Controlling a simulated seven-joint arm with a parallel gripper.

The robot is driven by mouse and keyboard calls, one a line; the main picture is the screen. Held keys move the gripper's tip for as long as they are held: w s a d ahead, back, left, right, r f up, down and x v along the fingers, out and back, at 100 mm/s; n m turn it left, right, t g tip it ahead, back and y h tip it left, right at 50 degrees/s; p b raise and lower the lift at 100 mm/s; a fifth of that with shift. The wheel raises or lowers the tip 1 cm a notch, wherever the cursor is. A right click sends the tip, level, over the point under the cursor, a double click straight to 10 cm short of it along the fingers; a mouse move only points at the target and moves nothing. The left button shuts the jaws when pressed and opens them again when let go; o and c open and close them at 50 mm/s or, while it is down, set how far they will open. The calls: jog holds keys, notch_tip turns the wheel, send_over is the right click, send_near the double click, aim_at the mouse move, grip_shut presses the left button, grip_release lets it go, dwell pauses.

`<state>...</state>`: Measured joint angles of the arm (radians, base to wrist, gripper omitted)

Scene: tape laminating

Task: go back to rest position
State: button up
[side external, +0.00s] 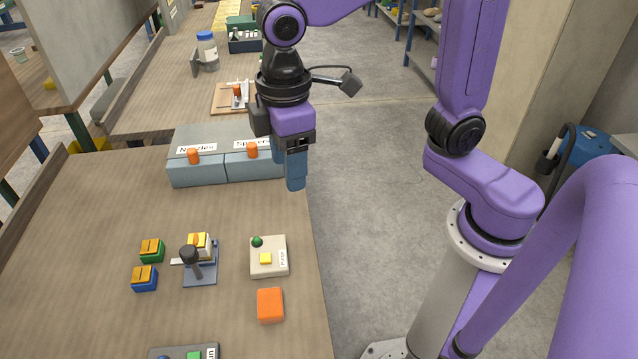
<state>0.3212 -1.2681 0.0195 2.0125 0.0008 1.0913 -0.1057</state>
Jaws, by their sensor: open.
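My gripper (291,172) points down near the right edge of the wooden table (80,215), just right of a grey-blue drawer unit. Its blue-grey fingers are open, and I see nothing held between them. The fingers overlap in this view, so the gap between them is mostly hidden. Its height above the table is hard to tell.
The drawer unit (197,174) has orange knobs and a "Nozzles" label. In front stand a fixture with a black-knobbed lever (189,254), green (151,251) and blue (144,279) blocks, a button panel (268,257) and an orange block (270,305).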

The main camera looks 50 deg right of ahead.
jog(key=s+d+f, duration=0.2)
jog(key=s+d, duration=0.4)
jog(key=d, duration=0.1)
jog(key=s+d+f, duration=0.2)
jog(key=s+d, duration=0.5)
jog(key=shift+f+n, duration=0.3)
jog(key=shift+c, duration=0.2)
